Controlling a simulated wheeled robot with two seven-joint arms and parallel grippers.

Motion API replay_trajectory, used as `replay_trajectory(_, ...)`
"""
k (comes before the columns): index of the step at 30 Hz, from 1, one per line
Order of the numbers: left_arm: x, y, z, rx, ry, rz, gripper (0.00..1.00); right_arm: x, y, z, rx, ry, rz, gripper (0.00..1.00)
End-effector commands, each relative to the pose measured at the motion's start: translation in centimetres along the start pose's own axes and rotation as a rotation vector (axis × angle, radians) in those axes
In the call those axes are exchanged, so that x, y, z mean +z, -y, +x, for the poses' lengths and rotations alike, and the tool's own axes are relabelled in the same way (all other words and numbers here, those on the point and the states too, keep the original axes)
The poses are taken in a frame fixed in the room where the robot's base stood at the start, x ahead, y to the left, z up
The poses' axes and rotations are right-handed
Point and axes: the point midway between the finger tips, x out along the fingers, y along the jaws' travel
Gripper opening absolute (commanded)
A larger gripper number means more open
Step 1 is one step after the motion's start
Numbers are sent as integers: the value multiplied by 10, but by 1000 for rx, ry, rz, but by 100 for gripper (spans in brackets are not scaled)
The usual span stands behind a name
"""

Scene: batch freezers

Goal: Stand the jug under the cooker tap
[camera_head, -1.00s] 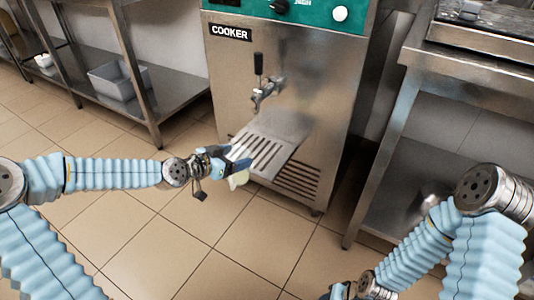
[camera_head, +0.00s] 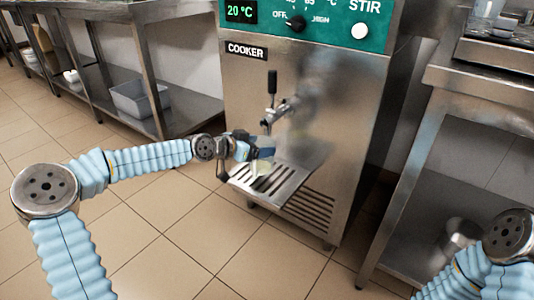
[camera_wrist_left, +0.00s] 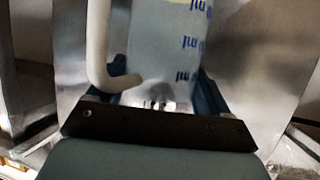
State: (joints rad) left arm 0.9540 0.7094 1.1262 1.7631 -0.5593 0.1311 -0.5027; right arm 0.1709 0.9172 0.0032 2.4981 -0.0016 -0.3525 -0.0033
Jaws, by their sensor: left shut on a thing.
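My left gripper (camera_head: 254,150) is shut on a pale translucent jug (camera_head: 261,166), partly hidden by the fingers. The jug is over the slatted drip tray (camera_head: 290,198) on the cooker front (camera_head: 330,125), below and a little left of the cooker tap (camera_head: 274,121). I cannot tell whether its base touches the tray. In the left wrist view the jug (camera_wrist_left: 165,45) shows blue ml markings and a white handle (camera_wrist_left: 98,45) at the left, with the fingers around its body. My right gripper is out of view.
A steel table (camera_head: 440,85) stands right of the cooker, with a metal pot (camera_head: 460,235) on its lower shelf. Steel shelving with a grey bin (camera_head: 138,98) stands at the left. The tiled floor (camera_head: 190,240) in front is clear.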

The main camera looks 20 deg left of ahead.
Motion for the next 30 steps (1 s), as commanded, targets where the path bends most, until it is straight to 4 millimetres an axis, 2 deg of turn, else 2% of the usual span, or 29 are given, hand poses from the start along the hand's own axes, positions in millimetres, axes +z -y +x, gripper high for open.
replay_trajectory(3,-8,-1,20,2,-1,0,47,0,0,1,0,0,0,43)
replay_trajectory(8,-13,0,32,1,0,-1,47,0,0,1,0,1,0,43)
replay_trajectory(11,-6,0,36,1,1,-3,47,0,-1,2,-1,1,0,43)
replay_trajectory(16,17,0,45,1,0,-3,47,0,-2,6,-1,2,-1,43)
replay_trajectory(26,22,0,47,0,0,-2,47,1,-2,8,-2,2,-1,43)
replay_trajectory(27,21,0,46,0,0,-2,83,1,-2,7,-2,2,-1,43)
replay_trajectory(30,21,0,46,0,0,-2,99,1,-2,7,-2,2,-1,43)
